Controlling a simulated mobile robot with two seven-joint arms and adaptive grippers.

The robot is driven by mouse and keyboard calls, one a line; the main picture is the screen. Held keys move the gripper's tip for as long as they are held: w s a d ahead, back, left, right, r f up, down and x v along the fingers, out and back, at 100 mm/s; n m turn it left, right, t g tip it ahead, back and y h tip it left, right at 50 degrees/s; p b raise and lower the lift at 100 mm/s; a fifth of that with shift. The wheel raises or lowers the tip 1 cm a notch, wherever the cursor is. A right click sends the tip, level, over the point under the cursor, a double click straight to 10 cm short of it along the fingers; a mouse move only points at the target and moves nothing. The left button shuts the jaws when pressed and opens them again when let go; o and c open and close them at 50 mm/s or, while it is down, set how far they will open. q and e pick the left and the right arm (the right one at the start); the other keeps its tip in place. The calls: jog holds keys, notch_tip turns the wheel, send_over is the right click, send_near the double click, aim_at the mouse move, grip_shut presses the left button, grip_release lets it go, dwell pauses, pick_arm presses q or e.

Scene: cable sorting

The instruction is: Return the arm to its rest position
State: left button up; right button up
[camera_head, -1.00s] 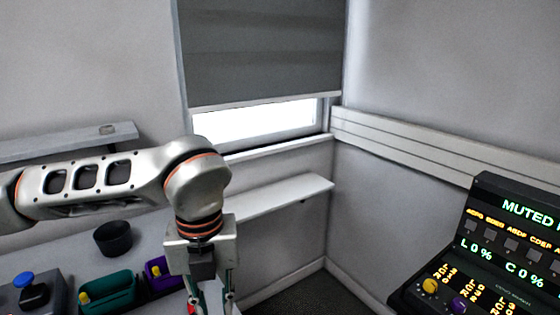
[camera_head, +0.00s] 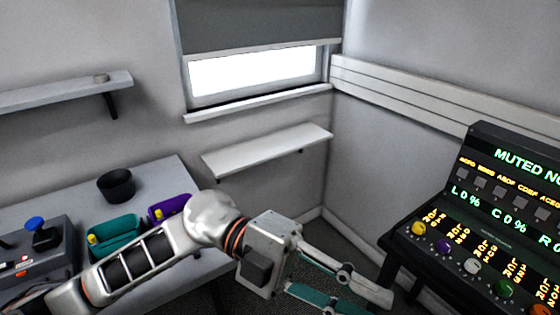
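My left arm comes in from the lower left. Its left gripper (camera_head: 368,302) points to the lower right, past the right end of the grey table (camera_head: 60,208), over the dark floor. The two fingers are apart with nothing visible between them. On the table, a teal bin (camera_head: 115,232) and a purple bin (camera_head: 168,207) stand behind my forearm, which partly hides them. Each bin has a yellow piece at its left edge. My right arm and gripper are not in view.
A black round pot (camera_head: 116,186) and a grey control box (camera_head: 38,258) with a blue knob stand on the table. A black console (camera_head: 500,230) with lit text stands at the right. A white shelf (camera_head: 268,150) is on the wall. Floor shows between table and console.

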pick_arm(q)
jog(key=w+a+r+n+t+h, duration=0.3)
jog(key=w+n+t+h, duration=0.6)
jog(key=w+n+t, duration=0.15)
jog(key=w+a+f+n+t+y, duration=1)
jog(key=f+n+t, duration=0.4)
jog(key=n+t, duration=0.2)
jog(key=s+a+f+n+g+y, duration=0.1)
jog(key=a+f+n+y, duration=0.55)
jog(key=f, duration=0.95)
jog(key=s+a+f+g+y, duration=0.2)
jog(key=s+a+f, duration=0.3)
jog(key=f, duration=0.3)
jog(key=s+a+f+g+y, duration=0.2)
jog(key=s+a+f+g, duration=0.1)
jog(key=s+a+f, duration=0.3)
notch_tip(320, 180, down, 3)
jog(key=shift+s+f+n, duration=0.1)
jog(key=shift+s+n, duration=0.3)
jog(key=shift+s, duration=0.65)
jog(key=shift+g+y, duration=0.25)
